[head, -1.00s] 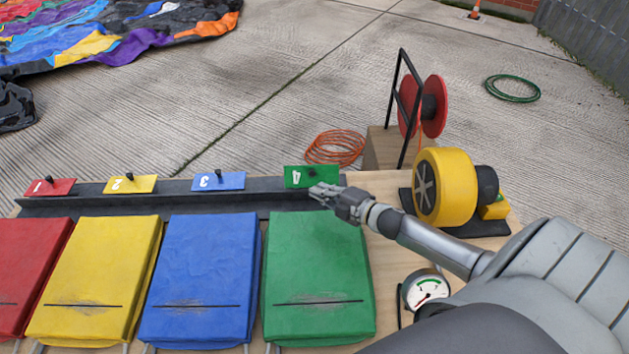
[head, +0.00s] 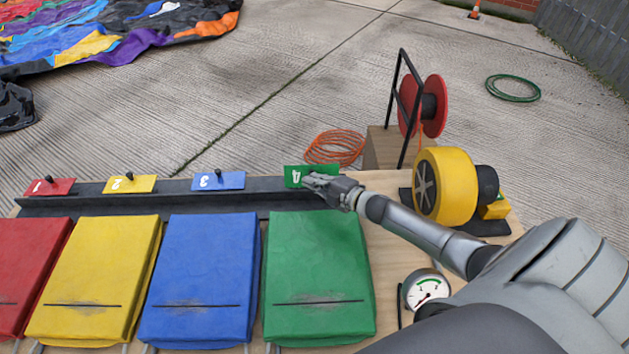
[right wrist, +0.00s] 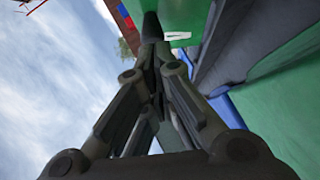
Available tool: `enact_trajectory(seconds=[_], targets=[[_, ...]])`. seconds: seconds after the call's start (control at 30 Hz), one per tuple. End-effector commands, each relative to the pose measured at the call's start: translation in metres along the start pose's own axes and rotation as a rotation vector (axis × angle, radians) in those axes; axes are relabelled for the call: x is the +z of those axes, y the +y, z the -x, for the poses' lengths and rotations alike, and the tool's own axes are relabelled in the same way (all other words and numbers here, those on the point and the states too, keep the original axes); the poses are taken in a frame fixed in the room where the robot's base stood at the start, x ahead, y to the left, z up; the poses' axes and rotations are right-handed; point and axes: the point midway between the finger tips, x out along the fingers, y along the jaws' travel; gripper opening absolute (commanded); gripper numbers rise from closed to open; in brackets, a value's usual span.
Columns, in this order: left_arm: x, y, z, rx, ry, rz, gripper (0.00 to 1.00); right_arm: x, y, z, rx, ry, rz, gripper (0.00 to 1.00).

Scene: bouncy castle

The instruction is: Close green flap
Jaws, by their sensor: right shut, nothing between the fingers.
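The green flap (head: 294,177), marked with a 4, stands at the right end of the black rail (head: 150,203), behind the green pad (head: 315,265). My right gripper (head: 308,180) is shut and empty, with its fingertips over the right part of the flap. They cover the flap's right side and its black knob. In the right wrist view the shut fingers (right wrist: 152,40) point at the green flap (right wrist: 180,25), whose white number partly shows. I cannot tell whether the fingers touch it. My left gripper is not in view.
Red (head: 50,187), yellow (head: 130,184) and blue (head: 217,181) flaps with black knobs line the rail to the left. A yellow blower (head: 444,187), a gauge (head: 426,289) and a red reel (head: 433,105) stand to the right. Concrete behind holds an orange coil (head: 336,146).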

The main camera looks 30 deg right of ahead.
Motion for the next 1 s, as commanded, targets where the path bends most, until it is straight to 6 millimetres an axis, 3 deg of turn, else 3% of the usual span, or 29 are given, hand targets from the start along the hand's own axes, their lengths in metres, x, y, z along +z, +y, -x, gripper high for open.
enact_trajectory(seconds=[1.0], targets=[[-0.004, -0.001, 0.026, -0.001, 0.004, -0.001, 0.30, 0.004, 0.012, -0.003, -0.108, -0.001, -0.102, 0.00]])
